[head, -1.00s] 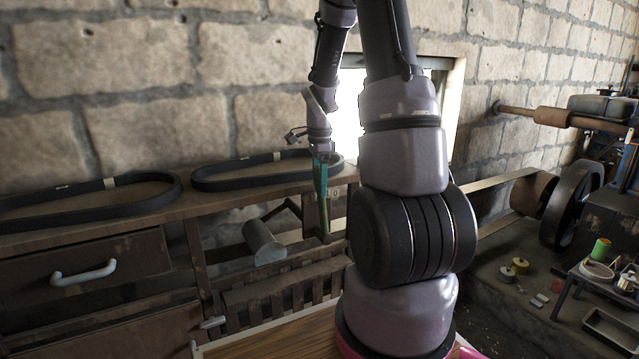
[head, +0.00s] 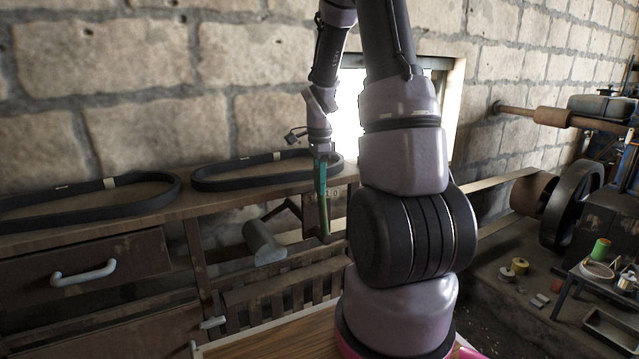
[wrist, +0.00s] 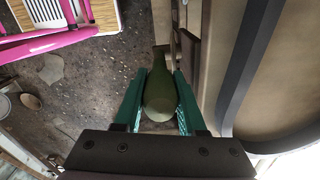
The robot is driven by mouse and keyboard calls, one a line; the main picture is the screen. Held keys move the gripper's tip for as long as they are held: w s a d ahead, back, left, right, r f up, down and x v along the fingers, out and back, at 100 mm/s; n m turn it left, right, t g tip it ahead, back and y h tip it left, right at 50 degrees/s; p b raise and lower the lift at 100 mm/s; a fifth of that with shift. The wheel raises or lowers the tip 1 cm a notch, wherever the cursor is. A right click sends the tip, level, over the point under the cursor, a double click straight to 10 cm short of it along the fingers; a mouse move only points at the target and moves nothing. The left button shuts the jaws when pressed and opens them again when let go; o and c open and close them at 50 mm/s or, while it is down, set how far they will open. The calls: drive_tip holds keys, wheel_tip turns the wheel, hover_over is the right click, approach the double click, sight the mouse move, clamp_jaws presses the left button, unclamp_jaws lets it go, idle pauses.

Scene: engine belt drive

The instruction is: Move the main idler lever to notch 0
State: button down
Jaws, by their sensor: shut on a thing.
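The idler lever (wrist: 160,95) is an olive-green handle in the wrist view, lying between the two teal fingers of my gripper (wrist: 161,78). The fingers are shut on it, and its rounded end points toward the wrist. In the head view my gripper (head: 320,176) points down at the bench's front edge, and the lever's lower part (head: 325,226) shows below the fingers. A dark notch plate (head: 338,208) with small pale numbers stands just behind it, partly covered; I cannot tell which notch the lever is at. A grey idler roller (head: 263,243) hangs on an arm to the left.
Two black belts lie on the wooden bench, one at left (head: 90,203) and one behind my gripper (head: 250,172). A flat belt (head: 490,184) runs right to a large dark wheel (head: 572,205). A small table (head: 600,275) with parts stands at right.

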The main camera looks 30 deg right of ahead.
drive_tip(key=shift+d, duration=0.1)
idle(0.8)
drive_tip(key=d+y, duration=0.5)
drive_tip(key=d, duration=0.3)
drive_tip(key=shift+w+f, duration=0.15)
drive_tip(key=shift+f, duration=0.25)
drive_tip(key=shift+d, duration=0.1)
drive_tip(key=c, duration=0.5)
unclamp_jaws()
drive_tip(key=shift+d, duration=0.1)
drive_tip(key=v, duration=1)
drive_tip(key=shift+r, duration=0.35)
drive_tip(key=shift+w, duration=0.1)
